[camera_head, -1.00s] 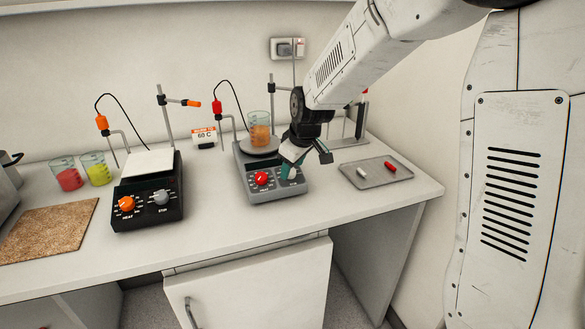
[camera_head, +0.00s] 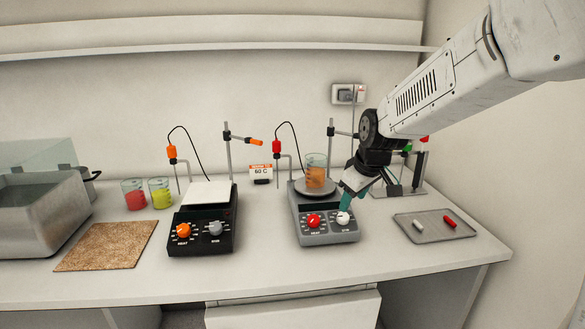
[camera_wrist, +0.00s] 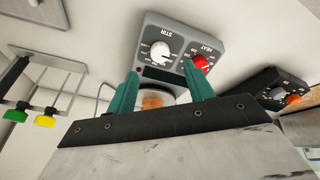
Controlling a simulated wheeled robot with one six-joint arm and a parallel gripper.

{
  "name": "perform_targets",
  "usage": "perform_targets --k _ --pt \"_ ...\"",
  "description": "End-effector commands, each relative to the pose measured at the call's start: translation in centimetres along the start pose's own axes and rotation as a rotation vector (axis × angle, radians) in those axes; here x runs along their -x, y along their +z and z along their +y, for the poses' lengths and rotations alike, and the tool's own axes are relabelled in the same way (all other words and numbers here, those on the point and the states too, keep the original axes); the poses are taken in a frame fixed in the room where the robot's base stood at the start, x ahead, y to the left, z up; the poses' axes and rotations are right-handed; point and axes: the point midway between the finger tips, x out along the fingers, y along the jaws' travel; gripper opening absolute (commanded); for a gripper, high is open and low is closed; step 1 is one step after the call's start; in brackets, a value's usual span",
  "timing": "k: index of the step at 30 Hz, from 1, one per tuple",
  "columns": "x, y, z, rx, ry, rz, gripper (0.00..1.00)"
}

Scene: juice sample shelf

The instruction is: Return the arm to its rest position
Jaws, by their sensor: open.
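My gripper (camera_head: 368,197) is open and empty, just above and to the right of the grey hotplate's front panel in the head view. One teal fingertip appears close to the white stir knob (camera_head: 343,218); I cannot tell whether they touch. In the wrist view, my gripper's (camera_wrist: 160,76) two teal fingers stand apart, with the white stir knob (camera_wrist: 160,51) beyond the gap. The grey hotplate (camera_head: 322,238) carries a beaker of orange liquid (camera_head: 316,177) on its round plate. Its red heat knob (camera_head: 313,221) is left of the stir knob.
A metal tray (camera_head: 434,237) with a white and a red piece lies right of the hotplate. A black hotplate (camera_head: 203,244), red and yellow beakers (camera_head: 160,194) and a cork mat (camera_head: 106,246) are left. Clamp stands (camera_head: 228,150) rise behind. A shelf (camera_head: 220,50) runs above.

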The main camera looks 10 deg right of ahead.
Motion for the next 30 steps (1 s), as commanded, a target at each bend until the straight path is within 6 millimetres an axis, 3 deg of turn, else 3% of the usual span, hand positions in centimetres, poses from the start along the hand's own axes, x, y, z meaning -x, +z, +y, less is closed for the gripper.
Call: perform_targets --k 5,21,25,30 --pt "0.0 4.1 -2.5 -0.142 -0.069 -0.131 0.52" --pt "13.4 22.5 -13.2 -0.551 -0.068 -0.396 0.52" --pt "15.1 25.4 -14.8 -0.581 -0.045 -0.378 0.52" --pt "16.4 26.4 -15.5 -0.582 -0.024 -0.316 0.52"
